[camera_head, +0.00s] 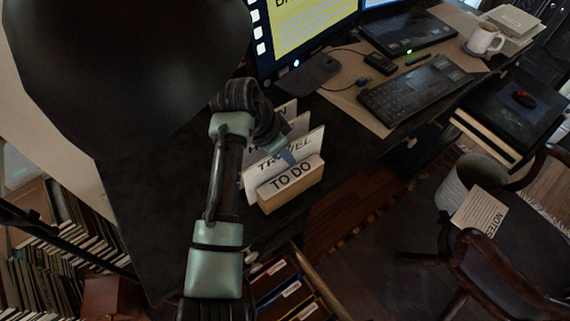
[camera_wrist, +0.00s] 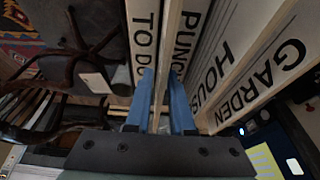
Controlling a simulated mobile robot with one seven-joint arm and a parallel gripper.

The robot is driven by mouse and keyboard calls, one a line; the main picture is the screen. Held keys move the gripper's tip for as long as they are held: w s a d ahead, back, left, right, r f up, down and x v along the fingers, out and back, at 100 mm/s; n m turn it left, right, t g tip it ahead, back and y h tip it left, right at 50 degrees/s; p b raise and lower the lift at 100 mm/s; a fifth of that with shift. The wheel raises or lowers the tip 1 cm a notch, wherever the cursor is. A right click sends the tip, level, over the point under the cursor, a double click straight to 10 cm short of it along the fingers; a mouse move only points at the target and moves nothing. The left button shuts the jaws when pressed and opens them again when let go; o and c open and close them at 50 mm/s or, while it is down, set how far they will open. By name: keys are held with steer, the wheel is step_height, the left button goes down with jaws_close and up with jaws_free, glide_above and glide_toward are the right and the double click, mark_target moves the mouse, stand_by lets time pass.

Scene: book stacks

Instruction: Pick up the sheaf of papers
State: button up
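Several labelled paper cards stand upright in a row on the dark desk. The front one reads "TO DO" (camera_head: 291,179) and sits at a tan block; a white one reading "TRAVEL" (camera_head: 299,151) stands behind it. In the wrist view, "TO DO" (camera_wrist: 145,35), "PUNC…" (camera_wrist: 188,40) and "GARDEN" (camera_wrist: 262,78) labels show. I cannot tell which card is the sheaf. My gripper (camera_wrist: 161,85) is down among the cards, its blue fingers a small gap apart on either side of a thin pale edge. Whether they press on it is unclear. In the head view, my arm partly hides the row.
A keyboard (camera_head: 412,98), a mug (camera_head: 485,40) and a monitor (camera_head: 305,25) are on the desk. An open drawer (camera_head: 290,285) with folders is below. A dark wooden chair (camera_head: 500,250), a bin (camera_head: 468,180) and a "NOTES" sheet (camera_head: 478,211) are at right.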

jaws_close()
stand_by(1.1)
